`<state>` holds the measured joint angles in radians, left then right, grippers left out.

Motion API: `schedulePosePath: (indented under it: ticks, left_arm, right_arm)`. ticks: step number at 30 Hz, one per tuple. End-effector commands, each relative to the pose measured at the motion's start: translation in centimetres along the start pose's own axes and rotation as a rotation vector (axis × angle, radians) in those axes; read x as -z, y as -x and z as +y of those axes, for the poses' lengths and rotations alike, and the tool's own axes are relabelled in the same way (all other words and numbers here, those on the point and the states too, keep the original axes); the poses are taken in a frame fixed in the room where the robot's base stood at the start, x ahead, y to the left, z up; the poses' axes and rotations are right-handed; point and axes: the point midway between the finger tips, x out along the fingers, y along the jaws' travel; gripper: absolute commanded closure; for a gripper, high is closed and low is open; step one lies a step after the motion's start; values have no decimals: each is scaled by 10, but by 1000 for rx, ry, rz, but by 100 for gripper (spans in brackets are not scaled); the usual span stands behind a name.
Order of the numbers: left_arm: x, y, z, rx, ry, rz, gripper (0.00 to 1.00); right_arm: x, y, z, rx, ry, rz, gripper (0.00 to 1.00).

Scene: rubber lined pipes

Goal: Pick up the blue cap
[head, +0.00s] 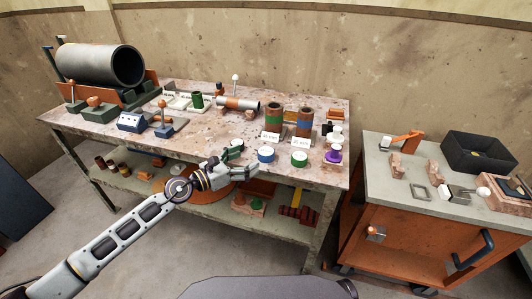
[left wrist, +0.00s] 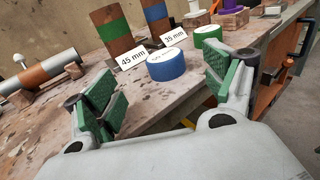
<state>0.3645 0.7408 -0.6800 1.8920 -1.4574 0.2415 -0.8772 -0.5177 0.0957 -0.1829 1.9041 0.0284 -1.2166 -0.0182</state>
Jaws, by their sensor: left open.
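The blue cap (head: 266,154) is a short round cap with a white top, sitting near the front edge of the worktable. In the left wrist view the blue cap (left wrist: 166,64) lies ahead, between the lines of the two green-padded fingers and beyond their tips. My left gripper (head: 229,160) is open and empty, just left of the cap in the head view; it also shows in the left wrist view (left wrist: 160,98). A green cap (head: 299,159) sits to the right of the blue one. My right gripper is not in view.
Pipes with green and blue bands (head: 273,118) (head: 304,122) stand behind the caps with "45 mm" and "35 mm" cards. The worktable (head: 222,128) has a lower shelf; an orange cart (head: 400,228) stands right.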

Motion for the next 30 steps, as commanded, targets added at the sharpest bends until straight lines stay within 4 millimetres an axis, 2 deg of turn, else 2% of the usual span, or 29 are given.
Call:
schedulePosePath:
  ticks: [4,11,22,30]
  left_arm:
    - [-1,-13,0,0,0,-1,15]
    - [0,-20,0,1,-1,1,15]
    - [0,-22,-1,0,-1,0,15]
    - [0,-41,-4,1,0,-1,15]
  right_arm:
    - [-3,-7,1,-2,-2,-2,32]
    - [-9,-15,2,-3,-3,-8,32]
    - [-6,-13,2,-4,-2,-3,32]
    - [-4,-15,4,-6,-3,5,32]
